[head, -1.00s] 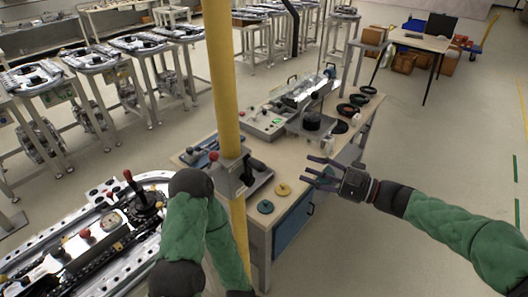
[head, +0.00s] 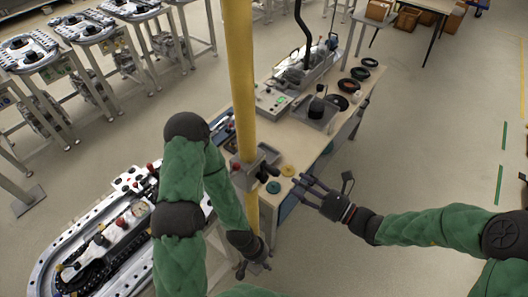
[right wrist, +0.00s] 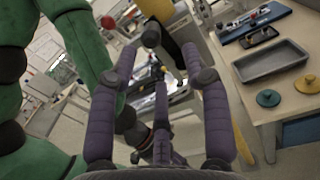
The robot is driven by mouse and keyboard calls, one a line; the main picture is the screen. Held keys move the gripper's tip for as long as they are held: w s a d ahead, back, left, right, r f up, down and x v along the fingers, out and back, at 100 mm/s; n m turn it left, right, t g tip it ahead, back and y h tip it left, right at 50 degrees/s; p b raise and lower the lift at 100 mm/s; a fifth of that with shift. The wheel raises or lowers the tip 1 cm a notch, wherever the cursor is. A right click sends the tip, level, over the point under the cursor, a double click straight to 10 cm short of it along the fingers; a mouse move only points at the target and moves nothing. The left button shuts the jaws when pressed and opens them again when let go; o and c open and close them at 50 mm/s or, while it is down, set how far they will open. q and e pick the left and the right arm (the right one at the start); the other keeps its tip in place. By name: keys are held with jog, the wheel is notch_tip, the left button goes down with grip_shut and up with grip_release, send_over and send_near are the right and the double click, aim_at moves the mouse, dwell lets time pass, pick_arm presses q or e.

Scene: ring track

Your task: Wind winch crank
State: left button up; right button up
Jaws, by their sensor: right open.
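A grey winch box (head: 243,175) is fixed to a yellow post (head: 239,80). A dark crank handle (head: 267,172) sticks out at its right side. My right gripper (head: 299,188) is open and empty, right of the crank and apart from it. In the right wrist view its purple-grey fingers (right wrist: 160,70) are spread, with the yellow post (right wrist: 243,150) beyond them. My left gripper (head: 254,268) hangs low near the foot of the post, below the winch. Its jaw state is too small to make out. My left arm stands left of the post.
A workbench (head: 305,150) behind the post carries a grey tray (right wrist: 272,63), a green disc (head: 273,187), a yellow disc (head: 288,170) and several black rings. An oval track table (head: 60,240) stands at the left. The floor at the right is clear.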

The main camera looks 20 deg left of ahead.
aim_at(264, 166)
pick_arm(q)
jog(key=p+v, duration=0.2)
jog(key=v, duration=0.1)
jog(key=shift+w+d+r, duration=0.15)
jog(key=shift+w+r, duration=0.05)
jog(key=shift+r, duration=0.05)
pick_arm(e)
jog(key=a, duration=0.3)
jog(key=w+a+m, duration=0.1)
jog(key=a, duration=0.3)
jog(key=w+a+m, duration=0.1)
jog(key=a, duration=0.2)
jog(key=shift+w+a+r, duration=0.2)
jog(key=shift+a+r, duration=0.05)
jog(key=shift+a, duration=0.1)
grip_shut()
